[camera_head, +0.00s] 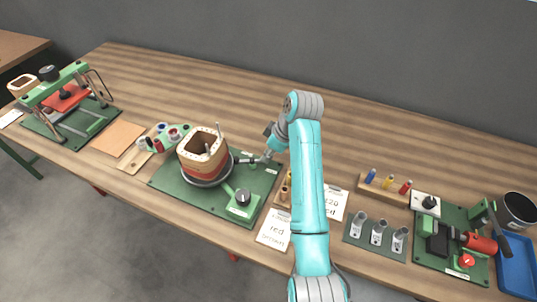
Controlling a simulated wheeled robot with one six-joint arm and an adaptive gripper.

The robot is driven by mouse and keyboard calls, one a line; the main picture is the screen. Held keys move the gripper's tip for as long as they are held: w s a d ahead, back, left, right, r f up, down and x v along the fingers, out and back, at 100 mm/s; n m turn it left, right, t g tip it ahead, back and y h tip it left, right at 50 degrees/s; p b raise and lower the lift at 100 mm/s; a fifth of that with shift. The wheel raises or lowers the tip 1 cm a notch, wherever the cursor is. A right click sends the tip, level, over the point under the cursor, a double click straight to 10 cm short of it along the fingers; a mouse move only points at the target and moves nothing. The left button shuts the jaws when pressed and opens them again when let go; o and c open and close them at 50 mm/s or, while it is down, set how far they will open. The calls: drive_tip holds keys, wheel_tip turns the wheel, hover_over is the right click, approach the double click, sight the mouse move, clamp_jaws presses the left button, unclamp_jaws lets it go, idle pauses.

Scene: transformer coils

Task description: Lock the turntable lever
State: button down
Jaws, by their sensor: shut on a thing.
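The turntable (207,183) is a dark round plate on a green base plate (213,208), left of the middle of the table. A square, hollow tan-and-red coil (203,160) stands on it. A thin dark lever (246,160) lies at the right of the turntable, roughly level, with its outer end at my gripper. My gripper (262,160) comes in from the right at the end of my turquoise arm and is shut on the lever. The fingertips are small, and the exact grip is hard to see.
Spools (172,134) stand left of the coil. Paper cards (275,229) and a wooden peg holder (285,192) lie right of the plate. The table behind is clear.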

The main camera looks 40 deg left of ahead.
drive_tip(key=shift+w+a+n, duration=0.2)
drive_tip(key=shift+n, duration=0.5)
drive_tip(key=c, duration=1.1)
unclamp_jaws()
drive_tip(key=shift+c, duration=0.2)
drive_tip(key=shift+r, duration=0.25)
drive_tip(key=shift+g, duration=0.3)
drive_tip(key=w+d, duration=0.1)
drive_tip(key=d, duration=0.3)
drive_tip(key=w+d, duration=0.1)
drive_tip(key=d, duration=0.2)
drive_tip(key=w+d, duration=0.2)
drive_tip(key=d, duration=0.2)
drive_tip(key=shift+d+r, duration=0.3)
drive_tip(key=shift+d, duration=0.05)
drive_tip(key=shift+w, duration=0.1)
